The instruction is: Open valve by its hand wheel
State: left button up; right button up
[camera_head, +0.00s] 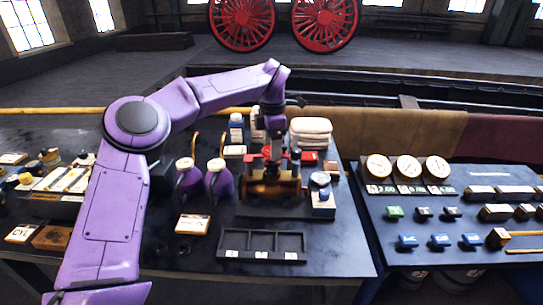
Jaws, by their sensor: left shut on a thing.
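The valve (270,189) has a bronze-brown body and sits on a dark base plate (290,212) on the workbench. Its red hand wheel (254,161) is on top, partly hidden by my gripper. My left gripper (274,153) points down from above and is shut on the hand wheel. The fingertips are small and dark here, so their exact hold on the rim is hard to see. My right gripper is out of view.
Two purple bottles (218,180) stand close left of the valve. Folded white cloths (311,130) lie behind it. An empty compartment tray (262,246) lies in front. A second bench with dials (409,167) and small parts stands to the right, across a gap.

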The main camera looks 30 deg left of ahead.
pick_arm(q)
jog(key=shift+n, duration=0.3)
jog(key=shift+f+n+b, duration=0.3)
jog(key=shift+n+b, duration=0.25)
jog(key=shift+n, duration=0.65)
jog(key=shift+n+b, duration=0.3)
jog(key=shift+n, duration=0.7)
jog(key=shift+r+n, duration=0.2)
jog(key=shift+n, duration=0.4)
jog(key=shift+f+n+b, duration=0.3)
jog(key=shift+n+b, duration=0.55)
jog(key=shift+n, duration=0.35)
jog(key=shift+r+n+b, duration=0.15)
jog(key=shift+n+b, duration=0.25)
jog(key=shift+n, duration=0.8)
jog(key=shift+r, duration=0.1)
jog(key=shift+c, duration=0.3)
jog(key=o, duration=1.3)
jog(key=shift+c, duration=1.3)
